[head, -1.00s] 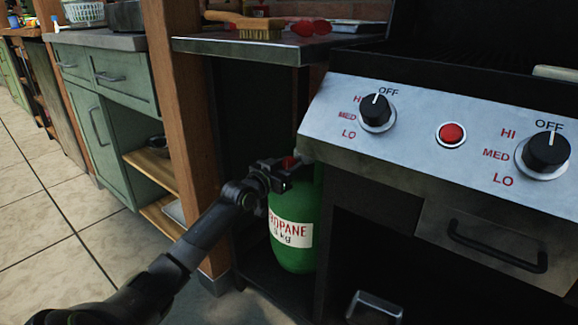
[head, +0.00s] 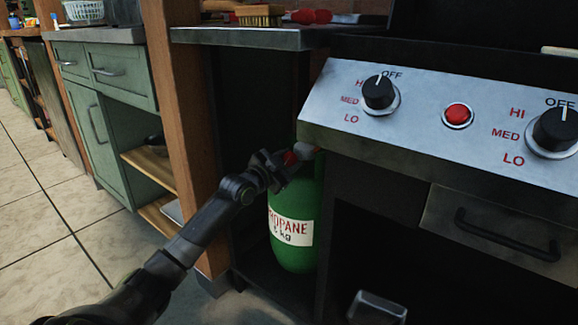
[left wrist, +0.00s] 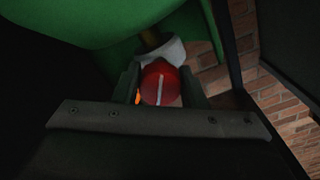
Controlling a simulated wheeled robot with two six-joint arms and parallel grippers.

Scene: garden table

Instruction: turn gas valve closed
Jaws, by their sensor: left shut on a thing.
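The green propane cylinder (head: 291,232) stands upright in the open bay left of the grill. Its red gas valve knob (head: 290,158) shows at the top, partly covered by my gripper. In the left wrist view the knob (left wrist: 161,83) is round and red with a white line, which runs nearly upright in the picture. My left gripper (head: 281,166) is shut on the knob, with one finger on each side of it. In the left wrist view the green cylinder (left wrist: 75,22) fills the upper left. My right gripper is not in view.
The grill panel (head: 425,130) with black knobs and a red button juts out right of the cylinder. A side shelf (head: 250,38) with a brush lies above it. A wooden post (head: 178,110) stands to the left. A brick wall (left wrist: 248,70) is behind.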

